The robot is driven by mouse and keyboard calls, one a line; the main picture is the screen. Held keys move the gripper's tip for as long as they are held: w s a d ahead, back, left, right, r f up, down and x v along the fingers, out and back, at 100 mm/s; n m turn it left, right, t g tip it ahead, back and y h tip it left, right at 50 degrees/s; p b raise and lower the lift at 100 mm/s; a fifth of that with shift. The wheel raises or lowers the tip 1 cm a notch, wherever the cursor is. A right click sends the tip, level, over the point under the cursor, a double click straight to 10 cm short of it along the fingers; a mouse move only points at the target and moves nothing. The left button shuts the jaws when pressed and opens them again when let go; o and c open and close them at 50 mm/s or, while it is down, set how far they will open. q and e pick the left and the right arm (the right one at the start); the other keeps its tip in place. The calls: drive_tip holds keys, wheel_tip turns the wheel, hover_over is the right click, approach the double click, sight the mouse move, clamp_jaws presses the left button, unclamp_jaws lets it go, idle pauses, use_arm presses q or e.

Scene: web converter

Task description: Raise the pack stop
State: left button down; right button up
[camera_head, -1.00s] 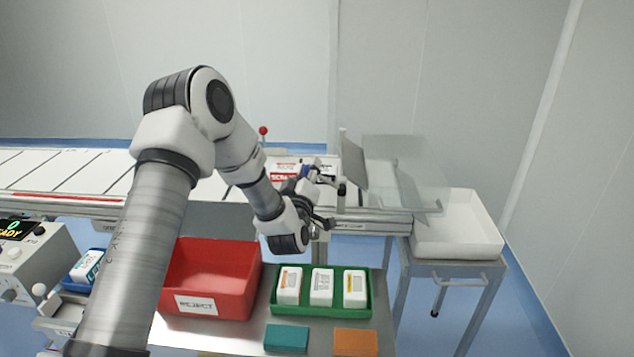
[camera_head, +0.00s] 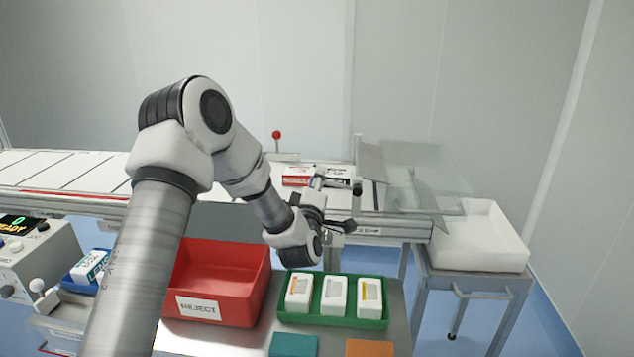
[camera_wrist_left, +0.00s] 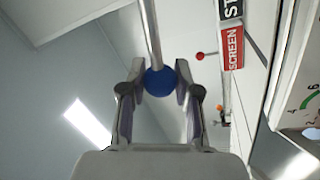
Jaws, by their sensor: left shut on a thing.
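My left gripper (camera_head: 322,212) is over the conveyor's near edge, in front of the red and black labels. In the left wrist view, its two fingers (camera_wrist_left: 160,82) are closed on both sides of a blue ball knob (camera_wrist_left: 160,83) at the end of a metal rod (camera_wrist_left: 150,30). The knob looks like the handle of the pack stop, but no label confirms this. In the head view the gripper hides most of the knob and rod. My right gripper is in neither view.
A red-knobbed lever (camera_head: 276,135) stands behind the conveyor (camera_head: 75,172). A clear cover (camera_head: 420,165) is to the right, near a white bin (camera_head: 480,240). A red reject bin (camera_head: 220,270) and a green tray (camera_head: 330,318) with three white packs lie below.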

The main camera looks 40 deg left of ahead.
use_arm(q)
drive_tip(key=shift+f, duration=0.15)
drive_tip(key=c, duration=0.8)
unclamp_jaws()
drive_tip(key=v, duration=1.2)
